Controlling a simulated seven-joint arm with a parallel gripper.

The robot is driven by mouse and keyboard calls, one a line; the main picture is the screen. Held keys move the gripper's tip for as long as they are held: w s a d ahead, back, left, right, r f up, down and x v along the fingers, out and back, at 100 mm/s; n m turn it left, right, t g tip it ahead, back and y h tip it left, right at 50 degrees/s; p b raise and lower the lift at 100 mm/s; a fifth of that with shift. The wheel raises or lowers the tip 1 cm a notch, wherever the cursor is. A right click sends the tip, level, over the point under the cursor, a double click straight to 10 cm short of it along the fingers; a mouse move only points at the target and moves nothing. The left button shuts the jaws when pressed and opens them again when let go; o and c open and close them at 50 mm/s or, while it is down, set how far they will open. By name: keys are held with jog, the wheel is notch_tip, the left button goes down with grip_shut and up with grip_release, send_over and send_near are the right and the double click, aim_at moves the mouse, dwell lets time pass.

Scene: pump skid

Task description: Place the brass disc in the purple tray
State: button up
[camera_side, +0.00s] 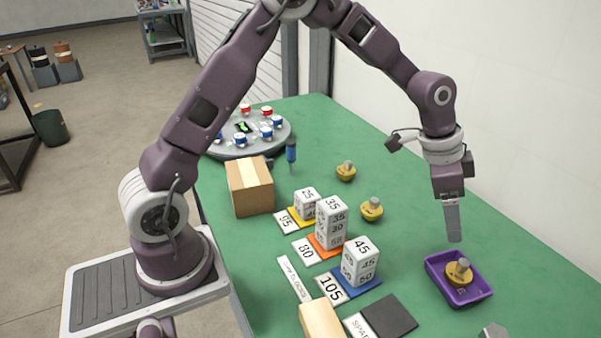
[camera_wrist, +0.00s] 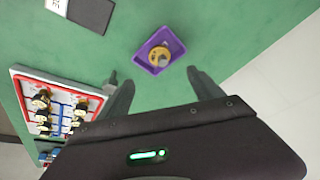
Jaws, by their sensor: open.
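The purple tray (camera_side: 479,291) lies on the green table at the right. A round brass disc (camera_side: 456,277) with a grey knob rests inside it. The wrist view also shows the tray (camera_wrist: 143,48) with the disc (camera_wrist: 158,55) in it. Two similar brass discs stand on the table farther back, one in the middle (camera_side: 371,211) and one behind it (camera_side: 346,173). My gripper (camera_side: 454,238) is above the tray, apart from the disc, pointing down. In the wrist view its two fingers (camera_wrist: 162,86) are spread with nothing between them.
White numbered blocks (camera_side: 332,222) stand on coloured pads left of the tray. A dark square pad (camera_side: 389,316) lies near the front. A cardboard box (camera_side: 250,187) and a round grey turntable (camera_side: 284,138) are farther back. The wrist view shows a red-and-blue-edged board (camera_wrist: 55,107).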

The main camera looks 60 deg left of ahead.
jog(key=s+a+r+n+t+y, duration=0.1)
jog(key=s+a+r+n, duration=0.15)
jog(key=s+r, duration=0.4)
jog(key=s+a+r+n+y, duration=0.1)
jog(key=s+a+r+y, duration=0.1)
jog(key=s+a+r, duration=0.35)
jog(key=s+a+r+n+t, duration=0.1)
jog(key=s+n, duration=0.4)
jog(key=s, duration=1.5)
jog(key=shift+s+a+r, duration=0.15)
jog(key=shift+s+a, duration=0.25)
jog(key=shift+a, duration=0.15)
